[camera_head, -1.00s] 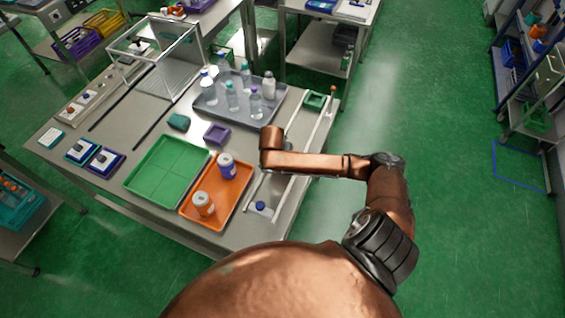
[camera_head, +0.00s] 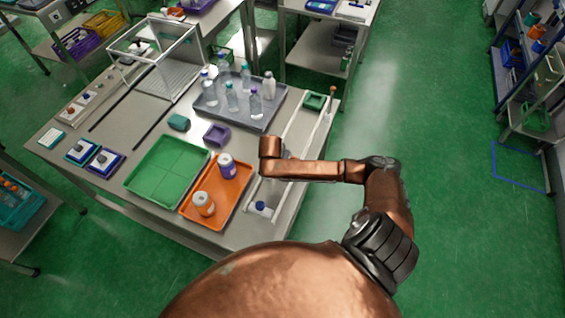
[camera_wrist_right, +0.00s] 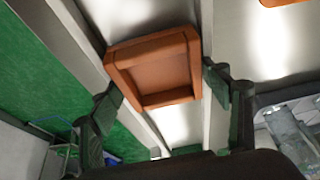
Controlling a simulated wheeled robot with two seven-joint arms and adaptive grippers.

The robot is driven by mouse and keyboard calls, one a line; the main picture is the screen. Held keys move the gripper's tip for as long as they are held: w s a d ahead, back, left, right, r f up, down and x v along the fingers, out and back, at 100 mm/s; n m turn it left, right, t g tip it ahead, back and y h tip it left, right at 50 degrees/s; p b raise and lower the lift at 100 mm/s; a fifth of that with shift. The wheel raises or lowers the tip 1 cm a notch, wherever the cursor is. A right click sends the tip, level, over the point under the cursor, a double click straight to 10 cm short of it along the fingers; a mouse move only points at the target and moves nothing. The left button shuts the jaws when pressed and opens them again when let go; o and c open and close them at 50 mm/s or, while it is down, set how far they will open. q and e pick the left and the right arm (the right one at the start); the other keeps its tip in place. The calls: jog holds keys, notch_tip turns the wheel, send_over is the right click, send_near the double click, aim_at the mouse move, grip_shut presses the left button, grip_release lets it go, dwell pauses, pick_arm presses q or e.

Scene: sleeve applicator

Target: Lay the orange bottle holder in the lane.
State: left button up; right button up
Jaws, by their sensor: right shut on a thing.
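The orange bottle holder (camera_wrist_right: 152,70), a shallow square frame, is between the fingers of my right gripper (camera_wrist_right: 165,98) in the right wrist view. The gripper is shut on it. The lane (camera_head: 305,125) runs between two pale rails along the table's right side. In the wrist view the holder appears over the lane, between the rails; I cannot tell whether it touches the surface. My right arm hides the holder in the head view. A green holder (camera_head: 315,101) sits at the lane's far end. My left gripper is not in view.
A blue-capped bottle (camera_head: 262,208) is at the lane's near end. Left of the lane are an orange tray (camera_head: 187,210) with two white containers, a green tray (camera_head: 150,185), a purple holder (camera_head: 216,134), a teal holder (camera_head: 178,122) and a grey tray (camera_head: 208,115) with several bottles.

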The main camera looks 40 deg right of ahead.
jog(key=o, duration=0.8)
jog(key=shift+s+a+f, duration=0.1)
jog(key=shift+s+f, duration=0.05)
jog(key=shift+f, duration=0.1)
jog(key=o, duration=0.5)
jog(key=shift+f, duration=0.15)
jog(key=shift+c, duration=0.2)
jog(key=shift+r+b, duration=0.3)
jog(key=shift+r, duration=0.4)
jog(key=p+v, duration=0.1)
jog(key=v, duration=1.1)
jog(key=shift+p, duration=0.35)
jog(key=shift+w, duration=0.2)
